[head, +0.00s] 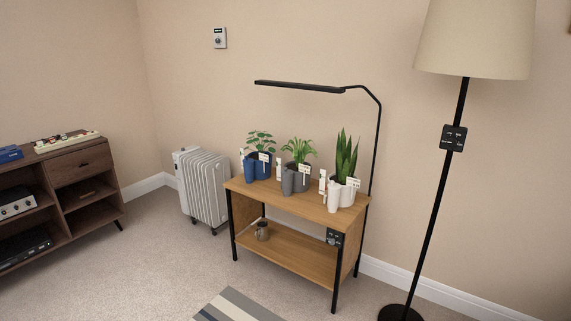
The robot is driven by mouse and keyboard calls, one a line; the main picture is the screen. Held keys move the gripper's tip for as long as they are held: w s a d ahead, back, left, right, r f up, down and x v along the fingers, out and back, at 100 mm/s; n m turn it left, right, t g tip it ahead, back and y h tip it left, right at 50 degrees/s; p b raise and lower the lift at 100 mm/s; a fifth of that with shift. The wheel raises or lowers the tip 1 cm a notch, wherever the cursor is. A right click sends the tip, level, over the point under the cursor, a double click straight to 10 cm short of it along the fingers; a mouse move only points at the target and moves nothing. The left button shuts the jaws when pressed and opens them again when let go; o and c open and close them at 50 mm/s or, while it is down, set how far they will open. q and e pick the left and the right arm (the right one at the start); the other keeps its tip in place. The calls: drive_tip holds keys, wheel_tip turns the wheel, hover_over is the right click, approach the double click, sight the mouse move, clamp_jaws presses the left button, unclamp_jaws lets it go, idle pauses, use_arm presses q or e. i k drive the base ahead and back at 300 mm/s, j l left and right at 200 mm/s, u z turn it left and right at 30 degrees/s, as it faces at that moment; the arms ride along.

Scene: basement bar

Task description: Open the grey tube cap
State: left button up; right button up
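A grey tube (287,181) stands upright on the top of a small wooden plant table (264,194), at the front left of the middle, grey plant pot (302,180). The tube's top is small in the picture, and I cannot make out its cap clearly. A similar blue tube (249,170) stands by the blue pot (264,170), and a white tube (333,197) by the white pot (349,192). Neither of my grippers shows in the head view.
A lamp arm (300,87) hangs above the plants. A floor lamp (455,110) stands to the right, a white radiator (203,187) to the left. A wooden cabinet (88,164) is at far left. Carpet (160,270) between cabinet and table is clear.

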sight(286, 171)
drive_tip(key=i+j+z, duration=0.2)
drive_tip(key=i, duration=0.35)
drive_tip(key=i+j+z, duration=0.2)
drive_tip(key=i, duration=0.35)
drive_tip(key=i+j+z, duration=0.35)
drive_tip(key=j, duration=0.25)
drive_tip(key=i+j+z, duration=0.15)
drive_tip(key=j, duration=0.2)
drive_tip(key=i+j+z, duration=0.2)
drive_tip(key=j, duration=0.3)
drive_tip(key=j+z, duration=0.25)
drive_tip(key=j, duration=0.2)
drive_tip(key=i+j+z, duration=0.1)
drive_tip(key=i, duration=0.2)
